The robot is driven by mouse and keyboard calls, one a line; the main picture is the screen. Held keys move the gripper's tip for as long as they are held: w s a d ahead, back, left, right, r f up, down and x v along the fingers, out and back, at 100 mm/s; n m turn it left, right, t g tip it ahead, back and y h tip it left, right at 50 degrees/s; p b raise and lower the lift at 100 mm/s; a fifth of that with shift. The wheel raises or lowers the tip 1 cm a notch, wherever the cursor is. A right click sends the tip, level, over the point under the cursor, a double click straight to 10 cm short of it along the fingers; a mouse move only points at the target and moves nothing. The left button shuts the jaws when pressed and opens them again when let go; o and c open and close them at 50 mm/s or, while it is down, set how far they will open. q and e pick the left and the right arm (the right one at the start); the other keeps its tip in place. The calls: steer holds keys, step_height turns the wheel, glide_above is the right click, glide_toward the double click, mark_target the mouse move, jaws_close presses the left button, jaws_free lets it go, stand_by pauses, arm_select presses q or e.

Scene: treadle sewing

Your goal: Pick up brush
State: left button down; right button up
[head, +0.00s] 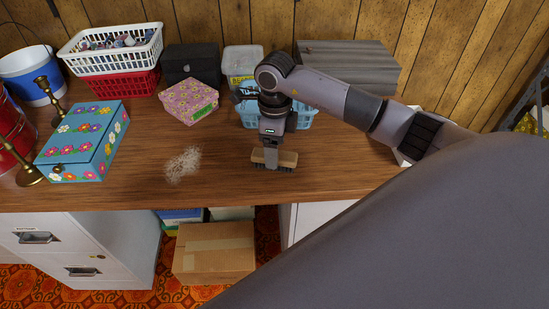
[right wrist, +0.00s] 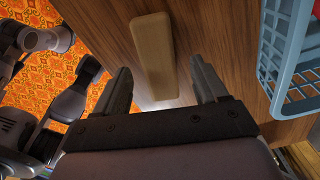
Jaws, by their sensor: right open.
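The brush (head: 288,158) has a light wooden back and dark bristles. It lies bristles down on the wooden table near the front edge. In the right wrist view the brush (right wrist: 155,48) shows as a plain wooden block ahead of the fingers, its near end between them. My right gripper (head: 271,160) points down at the brush, partly hiding its middle in the head view. Its two fingers (right wrist: 163,84) are apart in the right wrist view, one to each side of the brush. I cannot tell whether they touch it.
A light blue basket (head: 304,120) stands just behind my right gripper. A pile of pale fibres (head: 183,164) lies left of the brush. A flowered blue box (head: 75,160) and pink box (head: 188,100) stand further left. The table front between is clear.

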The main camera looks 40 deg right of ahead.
steer(key=shift+f, duration=1.45)
steer(key=shift+a, duration=0.1)
steer(key=c, duration=1.1)
steer(key=shift+o, duration=0.2)
step_height(320, 180, up, 20)
steer(key=p, duration=0.1)
steer(key=shift+o, duration=0.6)
steer(key=shift+w, duration=0.1)
